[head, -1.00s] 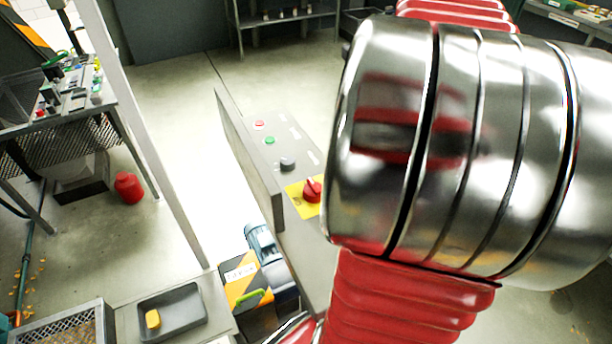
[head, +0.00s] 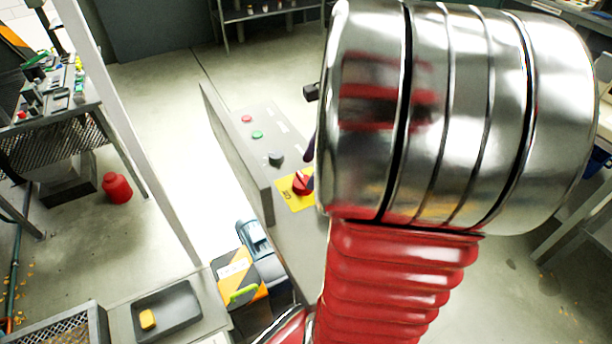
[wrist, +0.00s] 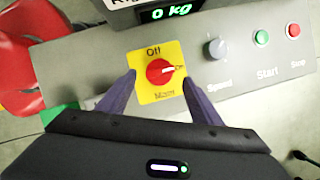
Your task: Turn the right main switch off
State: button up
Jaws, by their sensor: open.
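The main switch (wrist: 159,72) is a red rotary knob on a yellow plate (wrist: 145,93). "Off" is printed at the plate's top and a partly legible word at its bottom. The knob's white mark points right, not at "Off". My gripper (wrist: 158,80) is open, its two purple fingers on either side of the knob; whether they touch it I cannot tell. In the head view the switch (head: 301,184) is partly hidden by my arm, and only a little of a dark finger shows beside it.
The grey panel also carries a grey speed knob (wrist: 216,48), a green start button (wrist: 261,37) and a red stop button (wrist: 293,30). A display (wrist: 165,12) reading "0 kg" is above the switch. In the head view a raised grey plate (head: 235,150) borders the panel's left side.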

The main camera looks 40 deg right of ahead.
aim_at(306, 177)
jog(key=shift+x, duration=2.15)
jog(key=c, duration=1)
jog(key=shift+c, duration=0.2)
